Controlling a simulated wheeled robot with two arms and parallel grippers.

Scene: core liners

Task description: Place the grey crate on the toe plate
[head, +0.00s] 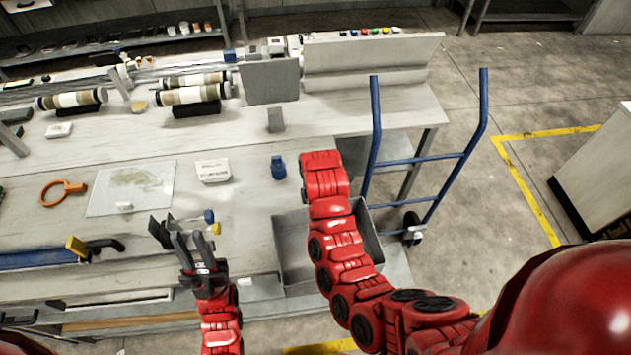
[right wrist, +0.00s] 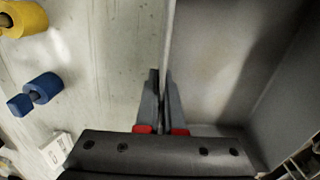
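The grey crate (head: 290,250) is an open box at the right front end of the bench, partly hidden behind my right arm. It fills the right half of the right wrist view (right wrist: 225,60). There my right gripper (right wrist: 160,75) has a finger on each side of the crate's wall, close together on it. In the head view that gripper is hidden by its arm. A blue hand truck (head: 425,160) stands right of the crate. Its toe plate cannot be made out clearly. My left gripper (head: 190,238) is open and empty over the bench front, left of the crate.
The bench (head: 240,135) holds a blue weight (head: 278,167), a white box (head: 212,170), a clear sheet (head: 130,188), an orange magnifier (head: 62,192) and several core tubes (head: 192,94). Yellow floor lines (head: 525,185) and a pale cabinet (head: 600,180) lie to the right.

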